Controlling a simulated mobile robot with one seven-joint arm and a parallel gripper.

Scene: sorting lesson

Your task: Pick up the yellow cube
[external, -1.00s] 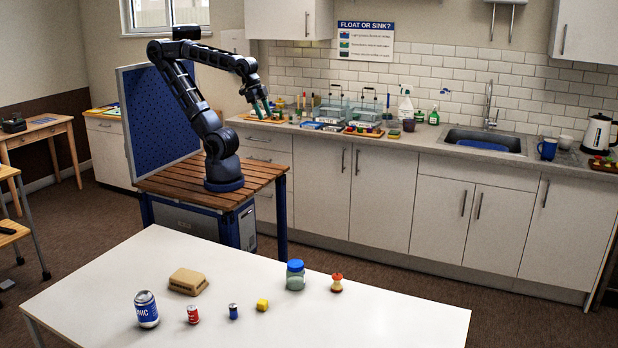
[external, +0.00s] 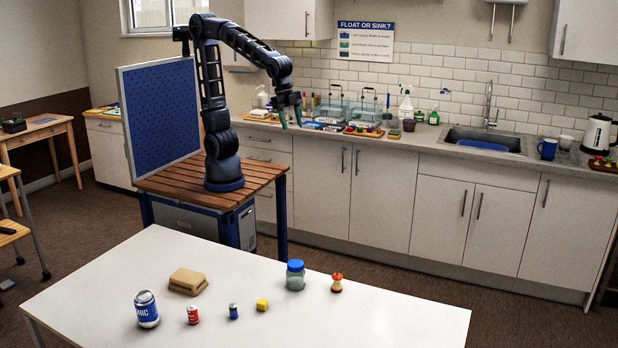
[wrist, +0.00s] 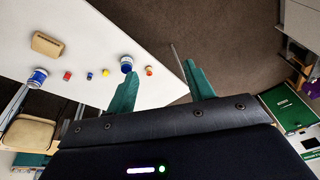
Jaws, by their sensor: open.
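The yellow cube (external: 262,304) sits on the white table (external: 390,322), between a small blue can (external: 233,311) and a jar with a blue lid (external: 295,275). The cube also shows small in the wrist view (wrist: 105,73), in the row of objects on the table. My gripper (external: 291,117) is raised well above and behind the table, far from the cube. Its green fingers (wrist: 165,90) are spread apart in the wrist view, with nothing between them.
A red can (external: 192,315), a larger blue and white can (external: 147,309), a tan block (external: 188,281) and an apple core-like item (external: 337,282) share the table. The front right of the table is clear. A counter with a sink (external: 483,141) runs behind.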

